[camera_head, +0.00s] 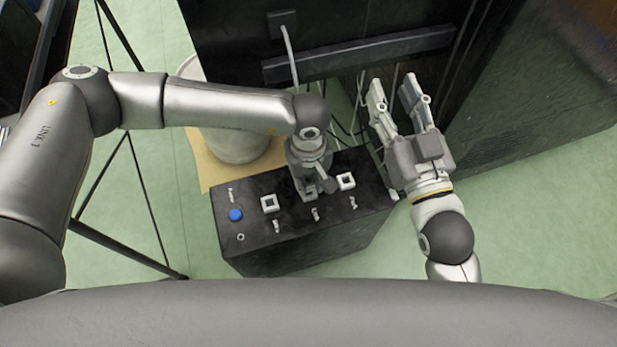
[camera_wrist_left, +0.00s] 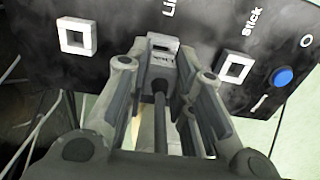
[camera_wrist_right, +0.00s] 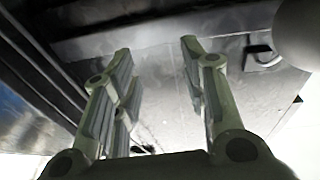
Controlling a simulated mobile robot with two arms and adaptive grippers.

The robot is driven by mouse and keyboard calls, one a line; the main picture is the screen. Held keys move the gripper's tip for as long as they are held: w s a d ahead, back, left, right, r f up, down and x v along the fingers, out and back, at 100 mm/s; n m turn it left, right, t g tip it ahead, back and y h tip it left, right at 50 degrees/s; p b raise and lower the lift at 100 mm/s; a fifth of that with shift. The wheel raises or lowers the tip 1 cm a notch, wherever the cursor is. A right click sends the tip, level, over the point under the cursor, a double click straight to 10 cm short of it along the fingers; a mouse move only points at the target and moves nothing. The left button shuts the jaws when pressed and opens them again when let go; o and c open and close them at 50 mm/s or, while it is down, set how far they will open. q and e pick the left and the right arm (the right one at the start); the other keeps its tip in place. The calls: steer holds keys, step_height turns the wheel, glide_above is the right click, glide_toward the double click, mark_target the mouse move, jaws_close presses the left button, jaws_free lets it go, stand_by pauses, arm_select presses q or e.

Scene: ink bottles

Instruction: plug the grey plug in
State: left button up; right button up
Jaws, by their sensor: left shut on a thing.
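The grey plug (camera_wrist_left: 161,66) sits between the fingertips of my left gripper (camera_head: 313,186), with its dark cable (camera_wrist_left: 160,115) running back between the fingers. My left gripper is shut on it and points down at the middle socket of the black box (camera_head: 285,238). In the left wrist view the plug lines up with the middle socket's pale rim (camera_wrist_left: 164,42); I cannot tell whether it is inside or just above it. The fingers mostly hide that socket in the head view. My right gripper (camera_head: 393,88) is open and empty, right of the box.
Two other white square sockets, left (camera_head: 270,203) and right (camera_head: 346,181), flank the middle one and look empty. A blue button (camera_head: 235,214) is at the box's left end. A white bucket (camera_head: 235,145) stands behind. Loose cables hang behind the box.

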steer(key=shift+r, duration=0.1)
steer(key=shift+r+t, duration=0.25)
steer(key=shift+t, duration=0.05)
steer(key=shift+s+a+r, duration=0.1)
steer(key=shift+r, duration=0.25)
stand_by(0.6)
arm_select(q)
steer(key=shift+f+b, duration=0.15)
steer(key=shift+b, duration=0.2)
arm_select(e)
steer(key=shift+s+a+r+t+y, duration=0.15)
steer(key=shift+r+t+y, duration=0.25)
steer(key=shift+r+t, duration=0.45)
arm_select(q)
steer(key=shift+f+b, duration=0.25)
steer(key=shift+b, duration=0.05)
arm_select(e)
steer(key=shift+s+r+t+y, duration=0.15)
steer(key=shift+s+r+t, duration=0.2)
steer(key=shift+r, duration=0.25)
steer(key=shift+s+r+t+y, duration=0.15)
steer(key=shift+s+r+t, duration=0.15)
steer(key=shift+r, duration=0.25)
steer(key=shift+r, duration=0.15)
steer(key=shift+s+r, duration=0.1)
